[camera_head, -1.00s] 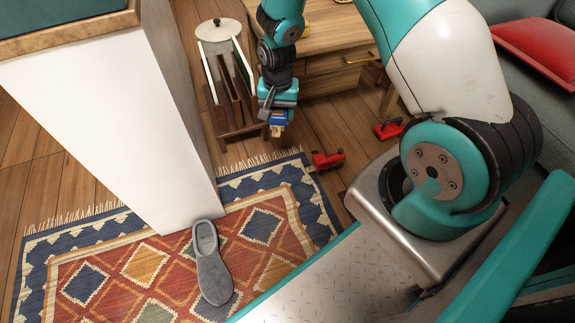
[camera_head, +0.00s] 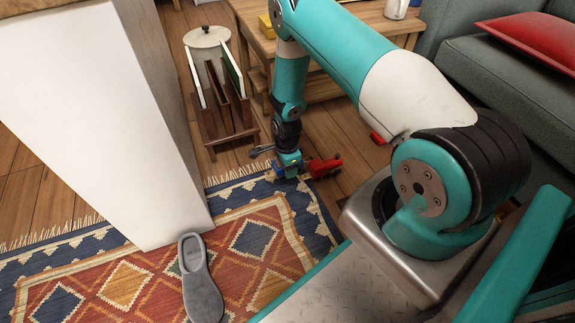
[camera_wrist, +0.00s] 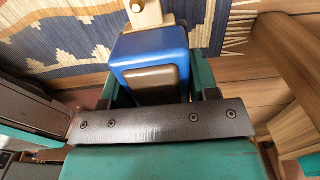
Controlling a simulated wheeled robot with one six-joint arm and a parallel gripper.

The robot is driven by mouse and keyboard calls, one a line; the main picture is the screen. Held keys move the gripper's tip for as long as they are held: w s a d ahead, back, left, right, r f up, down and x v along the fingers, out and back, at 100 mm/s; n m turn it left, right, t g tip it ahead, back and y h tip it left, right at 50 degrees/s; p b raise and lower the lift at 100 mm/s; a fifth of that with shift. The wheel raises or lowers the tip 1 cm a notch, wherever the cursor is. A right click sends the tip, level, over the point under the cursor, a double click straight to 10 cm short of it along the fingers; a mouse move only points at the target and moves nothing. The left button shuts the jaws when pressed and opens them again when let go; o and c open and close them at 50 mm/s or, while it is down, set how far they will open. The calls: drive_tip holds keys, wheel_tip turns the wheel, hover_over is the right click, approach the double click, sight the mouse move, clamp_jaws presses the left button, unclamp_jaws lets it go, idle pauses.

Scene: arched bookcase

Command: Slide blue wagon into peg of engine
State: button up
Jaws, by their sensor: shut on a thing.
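My gripper (camera_head: 288,164) is shut on the blue wagon (camera_wrist: 152,45), low down near the rug's far edge. In the wrist view the blue block with a brown part sits between my fingers (camera_wrist: 155,88), and a light wooden piece with a rounded end (camera_wrist: 146,12) shows beyond it. In the head view only a little of the wagon (camera_head: 289,173) shows below my gripper. The red engine (camera_head: 325,166) stands just right of it. I cannot tell whether wagon and engine touch. The engine's peg is too small to make out.
A brown rack (camera_head: 226,115) stands at left behind my gripper. A wooden table (camera_head: 345,35) is behind, partly covered by my arm. Another red piece (camera_head: 377,138) shows beside my arm. A grey slipper (camera_head: 200,282) lies on the patterned rug (camera_head: 150,285) near a white cabinet side (camera_head: 100,120).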

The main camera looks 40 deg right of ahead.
drive_tip(key=b, duration=0.4)
hover_over(287, 187)
drive_tip(key=shift+w+f, duration=0.1)
drive_tip(key=shift+f, duration=2.8)
drive_tip(key=shift+f+b, duration=0.5)
drive_tip(key=shift+f, duration=0.85)
drive_tip(key=o, duration=1)
drive_tip(key=shift+o, duration=0.2)
drive_tip(key=shift+r, duration=0.1)
wheel_tip(287, 187, up, 17)
drive_tip(key=p, duration=0.9)
drive_tip(key=shift+r+p, duration=0.15)
drive_tip(key=shift+p, duration=0.25)
drive_tip(key=shift+a, duration=0.1)
